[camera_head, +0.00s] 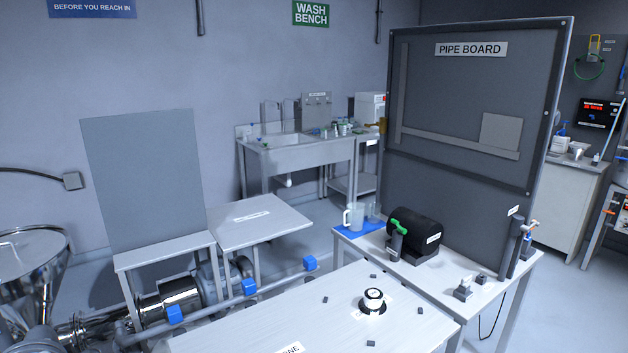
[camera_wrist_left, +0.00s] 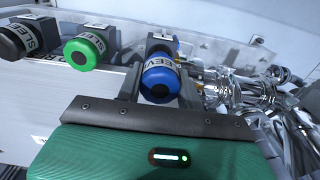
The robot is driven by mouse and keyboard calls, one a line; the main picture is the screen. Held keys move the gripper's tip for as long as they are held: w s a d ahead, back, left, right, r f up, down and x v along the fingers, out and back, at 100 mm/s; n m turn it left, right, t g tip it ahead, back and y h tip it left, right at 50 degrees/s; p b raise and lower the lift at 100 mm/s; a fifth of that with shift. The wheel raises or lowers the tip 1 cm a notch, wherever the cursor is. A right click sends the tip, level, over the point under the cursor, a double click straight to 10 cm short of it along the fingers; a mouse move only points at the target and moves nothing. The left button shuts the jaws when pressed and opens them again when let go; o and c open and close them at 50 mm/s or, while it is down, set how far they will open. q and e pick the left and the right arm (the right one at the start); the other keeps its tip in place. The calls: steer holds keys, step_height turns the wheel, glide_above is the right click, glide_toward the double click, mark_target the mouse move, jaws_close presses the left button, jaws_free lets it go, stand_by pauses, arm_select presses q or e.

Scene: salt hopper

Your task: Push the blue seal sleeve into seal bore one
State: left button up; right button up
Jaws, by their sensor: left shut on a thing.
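The blue seal sleeve (camera_wrist_left: 160,84) has a blue ring end and a white lettered band, and it sits in the left wrist view just ahead of my left gripper (camera_wrist_left: 160,97). In the head view neither gripper shows. I cannot make out seal bore one in either view.
A green sleeve (camera_wrist_left: 85,50) and a black sleeve (camera_wrist_left: 16,44) stand in a row left of the blue one. Shiny metal fittings (camera_wrist_left: 240,85) lie close on the right. In the head view a steel hopper (camera_head: 35,250) and pipework stand at left, beside a white table (camera_head: 260,325).

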arm_select(q)
steer(key=shift+r+p, duration=0.4)
steer(key=shift+r, duration=0.55)
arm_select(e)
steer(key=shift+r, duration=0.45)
